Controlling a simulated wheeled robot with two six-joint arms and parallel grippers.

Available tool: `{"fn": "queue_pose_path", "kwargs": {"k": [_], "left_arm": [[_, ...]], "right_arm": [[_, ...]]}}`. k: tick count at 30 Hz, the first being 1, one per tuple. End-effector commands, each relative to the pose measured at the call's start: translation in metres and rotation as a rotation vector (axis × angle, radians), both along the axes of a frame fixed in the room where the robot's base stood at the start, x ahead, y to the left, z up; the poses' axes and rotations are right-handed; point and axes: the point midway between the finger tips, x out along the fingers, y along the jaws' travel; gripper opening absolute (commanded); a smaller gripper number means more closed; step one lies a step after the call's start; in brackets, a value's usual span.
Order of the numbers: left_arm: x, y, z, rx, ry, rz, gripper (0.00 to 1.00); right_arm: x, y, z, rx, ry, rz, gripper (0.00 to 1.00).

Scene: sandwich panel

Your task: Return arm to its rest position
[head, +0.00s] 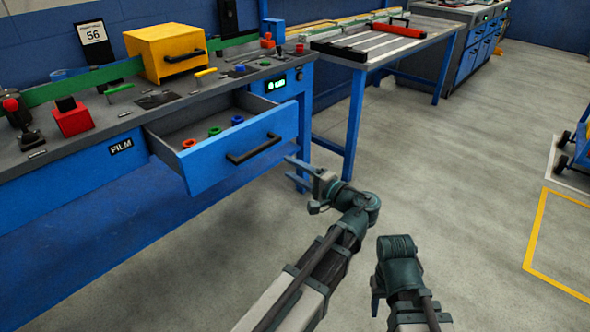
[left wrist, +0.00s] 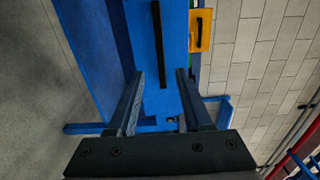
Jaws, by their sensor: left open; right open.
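My left gripper (head: 303,186) is open and empty, just right of the open blue drawer (head: 215,166) and apart from its black handle (head: 253,149). In the left wrist view the two fingers of my left gripper (left wrist: 158,85) stand wide apart with nothing between them. The black handle (left wrist: 158,45) shows beyond the fingers there. My right gripper (head: 377,290) is open beside its arm at the lower middle of the head view, mostly hidden and over bare floor.
The drawer sticks out from the workbench (head: 110,130) and holds several coloured rings. A yellow box (head: 166,50) and a red block (head: 73,119) stand on the bench. A second blue-legged table (head: 350,125) is behind.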

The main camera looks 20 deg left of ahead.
Motion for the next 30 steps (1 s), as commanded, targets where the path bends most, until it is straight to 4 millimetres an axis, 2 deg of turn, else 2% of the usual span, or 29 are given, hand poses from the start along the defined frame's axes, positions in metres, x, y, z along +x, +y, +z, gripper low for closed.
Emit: {"fn": "queue_pose_path", "kwargs": {"k": [9, 11, 13, 17, 21, 24, 27, 30], "left_arm": [[0.000, 0.000, 0.000, -0.002, 0.001, 0.000, 0.50], [-0.002, 0.000, -0.004, -0.019, 0.006, 0.001, 0.50], [-0.008, -0.001, -0.017, -0.073, 0.021, 0.005, 0.50], [-0.030, -0.009, -0.064, -0.284, 0.087, 0.021, 0.50], [-0.065, -0.038, -0.127, -0.585, 0.196, 0.041, 0.50], [-0.092, -0.068, -0.163, -0.786, 0.279, 0.054, 0.50], [-0.116, -0.097, -0.187, -0.951, 0.355, 0.064, 0.50], [-0.137, -0.125, -0.202, -1.087, 0.421, 0.069, 0.50]], "right_arm": [[0.000, 0.000, 0.000, 0.000, 0.000, 0.000, 0.50], [0.000, 0.000, 0.000, 0.000, 0.000, 0.000, 0.50], [0.000, 0.000, 0.000, 0.000, 0.000, 0.000, 0.50], [0.000, 0.000, 0.000, 0.000, 0.000, 0.000, 0.50], [0.000, 0.000, 0.000, 0.000, 0.000, 0.000, 0.50], [0.000, 0.000, 0.000, 0.000, 0.000, 0.000, 0.50], [0.000, 0.000, 0.000, 0.000, 0.000, 0.000, 0.50], [0.000, 0.000, 0.000, 0.000, 0.000, 0.000, 0.50]]}}
